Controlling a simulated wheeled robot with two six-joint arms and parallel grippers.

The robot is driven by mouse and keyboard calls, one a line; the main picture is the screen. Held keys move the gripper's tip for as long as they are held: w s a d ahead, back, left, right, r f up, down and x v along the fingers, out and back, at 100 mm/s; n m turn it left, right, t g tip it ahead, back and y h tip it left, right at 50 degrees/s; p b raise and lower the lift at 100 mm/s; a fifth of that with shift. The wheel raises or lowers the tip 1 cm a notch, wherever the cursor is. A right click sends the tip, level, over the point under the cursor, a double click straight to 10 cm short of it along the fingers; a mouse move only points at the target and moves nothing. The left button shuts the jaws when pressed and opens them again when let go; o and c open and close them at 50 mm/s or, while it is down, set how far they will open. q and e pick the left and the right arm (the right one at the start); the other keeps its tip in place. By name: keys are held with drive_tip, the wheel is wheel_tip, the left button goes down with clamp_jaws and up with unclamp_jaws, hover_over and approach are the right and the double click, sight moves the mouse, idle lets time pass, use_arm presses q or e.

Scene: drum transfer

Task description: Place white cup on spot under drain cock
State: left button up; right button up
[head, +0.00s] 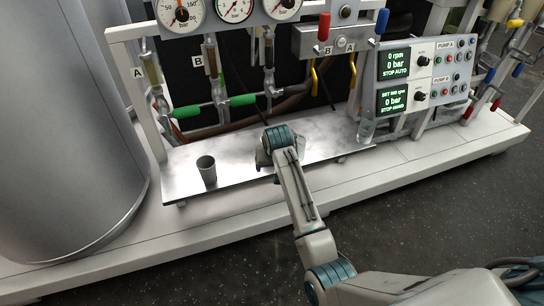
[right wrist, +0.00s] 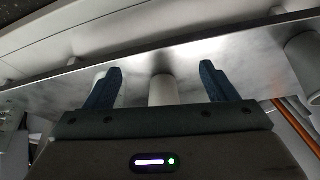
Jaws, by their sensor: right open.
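My right gripper (right wrist: 160,67) is open, with its two blue fingers on either side of a white cylinder, which looks like the white cup (right wrist: 162,91). The cup is between the fingers, with a gap visible on each side. In the head view my right gripper (head: 264,157) is over the metal shelf (head: 325,138), and my wrist hides the white cup. Green-handled cocks (head: 242,100) sit on the pipes above the shelf; I cannot tell which is the drain cock. The spot under it is not clearly visible. My left gripper is out of view.
A grey cup (head: 207,171) stands upright on the shelf's left part. A clear container (head: 366,131) stands near the right end. A large steel drum (head: 65,140) is at the left. Frame posts and a control panel (head: 425,75) rise behind.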

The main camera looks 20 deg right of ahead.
drive_tip(key=w, duration=0.3)
drive_tip(key=w+d+b, duration=0.1)
drive_tip(key=w, duration=0.5)
drive_tip(key=shift+d+b, duration=0.3)
drive_tip(key=shift+b, duration=0.1)
drive_tip(key=shift+w+d, duration=0.15)
drive_tip(key=shift+w, duration=0.95)
drive_tip(key=shift+w+f+b, duration=0.2)
drive_tip(key=shift+f+b, duration=0.15)
drive_tip(key=shift+f, duration=0.1)
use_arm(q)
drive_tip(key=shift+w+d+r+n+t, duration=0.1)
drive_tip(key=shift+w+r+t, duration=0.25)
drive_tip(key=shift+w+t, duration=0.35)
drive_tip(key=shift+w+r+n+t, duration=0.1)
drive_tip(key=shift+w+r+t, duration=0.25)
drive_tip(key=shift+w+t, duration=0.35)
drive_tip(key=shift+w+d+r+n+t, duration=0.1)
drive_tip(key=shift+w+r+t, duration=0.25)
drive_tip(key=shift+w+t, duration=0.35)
use_arm(e)
drive_tip(key=shift+f, duration=0.1)
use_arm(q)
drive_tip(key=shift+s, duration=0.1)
